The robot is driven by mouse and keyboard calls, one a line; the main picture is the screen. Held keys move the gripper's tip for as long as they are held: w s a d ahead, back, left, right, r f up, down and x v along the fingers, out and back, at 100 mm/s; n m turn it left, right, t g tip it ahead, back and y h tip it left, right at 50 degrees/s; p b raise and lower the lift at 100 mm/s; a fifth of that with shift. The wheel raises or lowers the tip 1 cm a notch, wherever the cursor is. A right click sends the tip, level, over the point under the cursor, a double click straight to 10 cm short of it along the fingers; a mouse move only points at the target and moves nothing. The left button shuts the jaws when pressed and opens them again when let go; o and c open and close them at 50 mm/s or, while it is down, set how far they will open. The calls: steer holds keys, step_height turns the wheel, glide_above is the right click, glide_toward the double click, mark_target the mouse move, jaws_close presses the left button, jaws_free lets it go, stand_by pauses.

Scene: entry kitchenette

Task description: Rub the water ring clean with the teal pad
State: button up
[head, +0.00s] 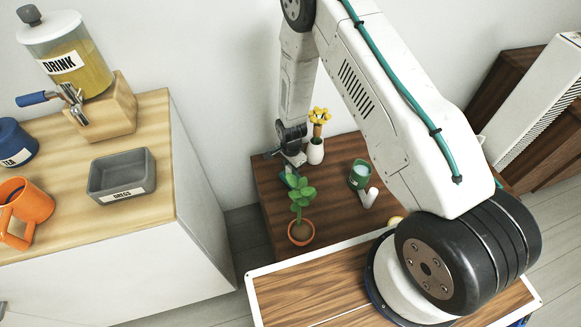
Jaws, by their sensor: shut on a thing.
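My gripper (290,165) is at the back left of the low dark wood table (340,215), pointing down. It is shut on the teal pad (290,180), of which only a small dark teal piece shows under the fingers. The pad is low over the tabletop; I cannot tell whether it touches the wood. I cannot make out the water ring; the gripper, the pad or the plant may cover it.
A potted plant (301,230) stands just in front of the gripper. A white vase with yellow flowers (315,152) is close on its right. A green cup (358,174) and a white item (369,198) stand farther right. A counter (120,230) with a drink dispenser (80,65) is left.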

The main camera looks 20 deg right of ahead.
steer(key=shift+f, duration=0.55)
steer(key=shift+w, duration=0.1)
steer(key=shift+w+r, duration=0.1)
steer(key=shift+w, duration=0.2)
stand_by(0.3)
steer(key=shift+s, duration=0.95)
steer(key=shift+w, duration=0.1)
